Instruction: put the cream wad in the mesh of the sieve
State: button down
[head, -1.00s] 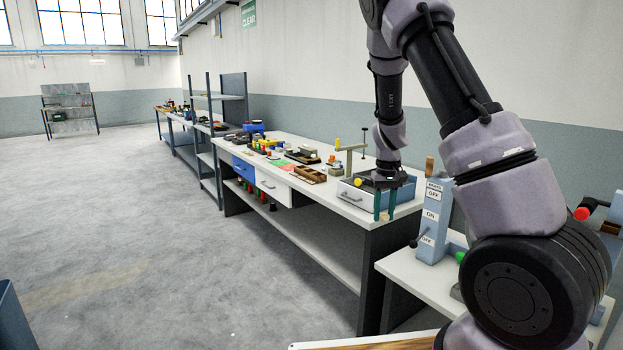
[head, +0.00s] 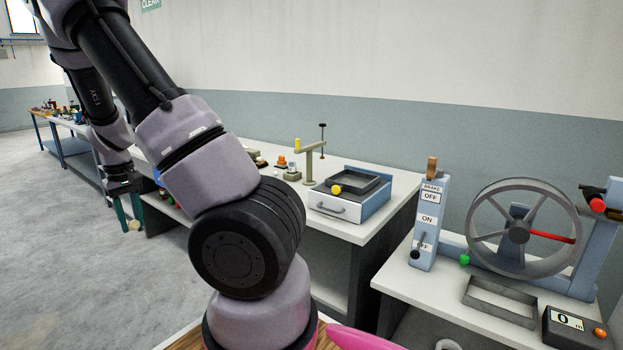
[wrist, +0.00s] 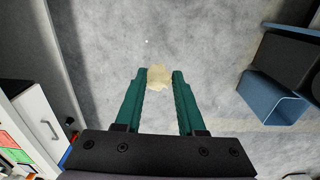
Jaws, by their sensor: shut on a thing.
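The cream wad (wrist: 160,77) is a small pale lump between my gripper's tips in the wrist view. It also shows low between the green fingers in the head view (head: 134,225). My gripper (wrist: 158,79) is shut on it and holds it over the grey floor, left of the near bench. What looks like the sieve (head: 353,197), a dark square frame, sits on a blue and white drawer box on that bench. Its mesh is too small to make out. Nothing shows inside the frame.
The drawer box (head: 340,207) has a yellow knob, and a post stand (head: 309,163) rises beside it. A second bench (head: 440,291) at right carries a spoked wheel (head: 519,228), a brake post and a grey tray (head: 500,302). A blue bin (wrist: 272,100) stands on the floor.

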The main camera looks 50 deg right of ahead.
aim_at(353, 183)
jog(key=i+z, duration=0.4)
jog(key=i+j+z, duration=0.25)
jog(key=i+z, duration=0.4)
jog(key=z, duration=0.2)
jog(key=i+z, duration=0.15)
jog(key=z, duration=0.3)
jog(key=i+z, duration=0.2)
jog(key=z, duration=0.2)
jog(key=i+j+z, duration=0.15)
jog(key=z, duration=0.3)
jog(key=i+j+z, duration=0.1)
jog(key=j+z, duration=0.15)
jog(key=z, duration=0.15)
